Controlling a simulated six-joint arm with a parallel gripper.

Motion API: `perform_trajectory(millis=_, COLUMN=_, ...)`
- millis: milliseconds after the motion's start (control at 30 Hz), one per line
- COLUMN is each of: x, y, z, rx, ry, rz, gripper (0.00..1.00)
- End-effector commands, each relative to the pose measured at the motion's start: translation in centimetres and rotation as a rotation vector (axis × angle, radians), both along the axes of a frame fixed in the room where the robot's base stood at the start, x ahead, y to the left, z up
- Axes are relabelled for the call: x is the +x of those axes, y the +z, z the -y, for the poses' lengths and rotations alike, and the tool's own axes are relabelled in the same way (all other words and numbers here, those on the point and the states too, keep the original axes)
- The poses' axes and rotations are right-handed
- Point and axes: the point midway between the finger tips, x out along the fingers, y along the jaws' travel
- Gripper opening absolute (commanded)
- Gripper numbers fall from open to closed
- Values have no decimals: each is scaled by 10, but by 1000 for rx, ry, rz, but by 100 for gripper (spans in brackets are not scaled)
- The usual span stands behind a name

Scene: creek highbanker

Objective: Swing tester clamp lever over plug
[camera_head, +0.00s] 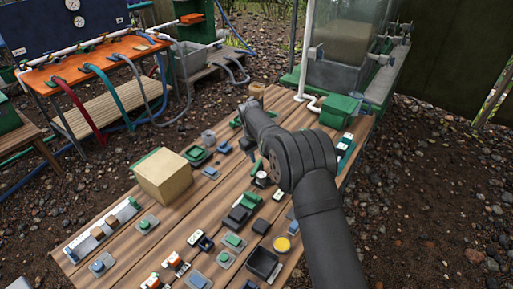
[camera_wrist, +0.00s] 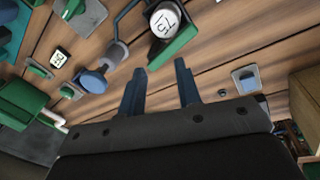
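My gripper (camera_wrist: 160,82) shows in the wrist view with two dark blue fingers apart and nothing between them. Just beyond the fingertips is a green block (camera_wrist: 176,46) with a round white face (camera_wrist: 165,18) marked with dark figures. Left of it is a thin grey bent bar (camera_wrist: 118,22) with a rounded grey end (camera_wrist: 115,52) and a blue rounded piece (camera_wrist: 92,80) below. I cannot tell for sure which of these is the clamp lever or the plug. In the head view my arm covers this part of the bench, and the fingertips are hidden.
The wooden bench (camera_head: 190,225) holds many small green, blue and black parts. A tan box (camera_head: 163,176) stands left of my arm, and a black tray (camera_head: 263,263) lies near the front. A tank (camera_head: 345,50) stands behind; an orange table with hoses (camera_head: 95,60) is farther left.

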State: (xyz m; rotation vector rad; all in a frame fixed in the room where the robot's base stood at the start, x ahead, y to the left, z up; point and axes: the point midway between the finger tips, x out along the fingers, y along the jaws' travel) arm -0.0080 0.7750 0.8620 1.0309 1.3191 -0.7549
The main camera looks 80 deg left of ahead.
Motion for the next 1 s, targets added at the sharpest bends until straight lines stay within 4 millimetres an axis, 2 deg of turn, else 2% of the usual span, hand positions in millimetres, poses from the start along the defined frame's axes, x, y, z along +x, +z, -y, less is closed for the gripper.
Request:
perform_trajectory(millis=200, x=-1, y=19, z=-1, rx=-12, ry=-494, rz=-110, gripper=31)
perform_trajectory(millis=400, x=-3, y=31, z=1, rx=-34, ry=-805, rz=-164, gripper=31)
perform_trajectory(millis=500, x=-4, y=34, z=1, rx=-41, ry=-881, rz=-175, gripper=31)
perform_trajectory(millis=667, x=-4, y=32, z=1, rx=-44, ry=-913, rz=-178, gripper=31)
perform_trajectory(millis=1000, x=-4, y=2, z=2, rx=-45, ry=-910, rz=-177, gripper=31)
